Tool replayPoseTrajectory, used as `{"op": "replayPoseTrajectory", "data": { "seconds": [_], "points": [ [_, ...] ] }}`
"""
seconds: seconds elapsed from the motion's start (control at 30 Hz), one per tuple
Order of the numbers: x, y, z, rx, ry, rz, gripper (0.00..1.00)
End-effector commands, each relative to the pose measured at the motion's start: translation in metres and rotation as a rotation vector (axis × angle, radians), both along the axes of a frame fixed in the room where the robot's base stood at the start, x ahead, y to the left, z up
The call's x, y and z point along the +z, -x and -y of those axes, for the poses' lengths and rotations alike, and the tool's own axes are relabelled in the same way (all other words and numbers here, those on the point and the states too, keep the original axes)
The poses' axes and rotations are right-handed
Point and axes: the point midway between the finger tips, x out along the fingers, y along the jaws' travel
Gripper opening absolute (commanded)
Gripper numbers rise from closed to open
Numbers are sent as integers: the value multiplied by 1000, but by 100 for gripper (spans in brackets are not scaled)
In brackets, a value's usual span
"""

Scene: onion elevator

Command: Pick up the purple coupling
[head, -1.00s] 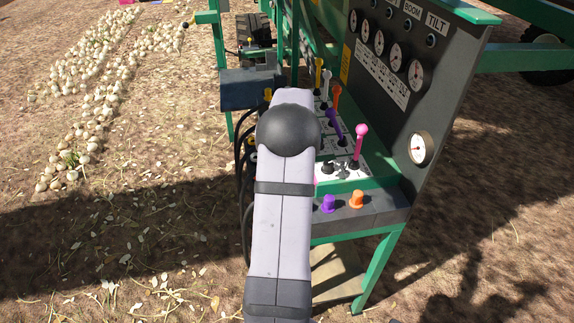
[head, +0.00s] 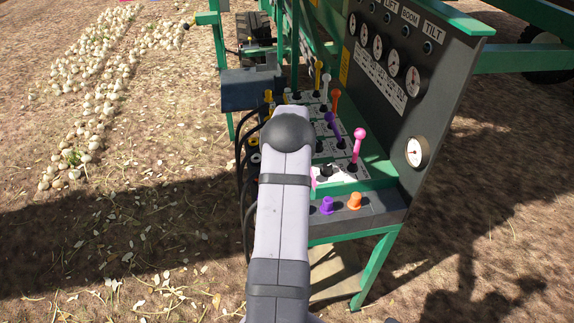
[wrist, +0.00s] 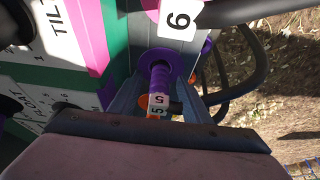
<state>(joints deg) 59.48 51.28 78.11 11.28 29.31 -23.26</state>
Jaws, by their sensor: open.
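In the wrist view, the purple coupling (wrist: 159,76) is a ribbed purple cylinder with a wider round flange at its far end. White tags marked 5 sit at its near end, with an orange part beside them. My gripper (wrist: 155,88) is open, with one grey finger on each side of the coupling. I cannot tell whether either finger touches it. In the head view, my arm hides the gripper. A purple knob-like piece (head: 326,205) stands on the panel's front ledge there; I cannot tell whether it belongs to the same coupling.
An orange piece (head: 353,201) stands beside the purple one. Coloured levers, including a pink one (head: 358,147), rise behind the ledge near the gauge panel (head: 405,75). Black hoses (head: 243,165) hang left of my arm.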

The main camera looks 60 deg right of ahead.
Motion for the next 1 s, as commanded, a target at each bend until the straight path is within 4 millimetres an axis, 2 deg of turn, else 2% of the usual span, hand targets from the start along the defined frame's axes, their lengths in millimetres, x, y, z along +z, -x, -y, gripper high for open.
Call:
{"op": "replayPoseTrajectory", "data": {
  "seconds": [0.33, 0.37, 0.5, 0.53, 0.87, 1.0],
  "points": [
    [-5, -2, 2, 1, 2, 1, 44],
    [-5, -2, 2, 1, 2, 1, 39],
    [-5, -2, 2, 1, 2, 1, 5],
    [-5, -2, 2, 1, 1, 0, 0],
    [-2, -2, 3, 1, 4, 2, 0],
    [9, -2, 4, 1, 8, 4, 0]
  ]
}}
